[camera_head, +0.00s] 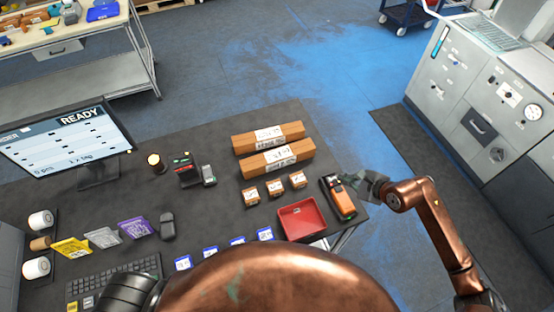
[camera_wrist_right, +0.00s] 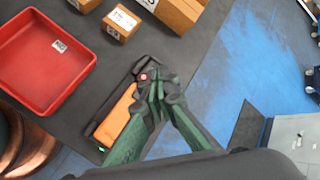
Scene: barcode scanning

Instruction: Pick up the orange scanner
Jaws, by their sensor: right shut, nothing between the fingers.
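The orange scanner (camera_head: 343,203) lies at the right end of the dark table, with black parts around its orange body. It also shows in the right wrist view (camera_wrist_right: 116,112), with a red spot at its far end and a small green light at its near end. My right gripper (camera_head: 362,184) is shut and empty at the scanner's right side, near its far end. In the right wrist view its green-and-black fingers (camera_wrist_right: 156,88) overlap part of the scanner; whether they touch it I cannot tell.
A red tray (camera_head: 302,220) stands just left of the scanner. Several small boxes (camera_head: 274,187) and two long cartons (camera_head: 277,158) lie beyond it. A monitor (camera_head: 66,137) and a keyboard (camera_head: 112,279) are at the left. The table's right edge is close to the scanner.

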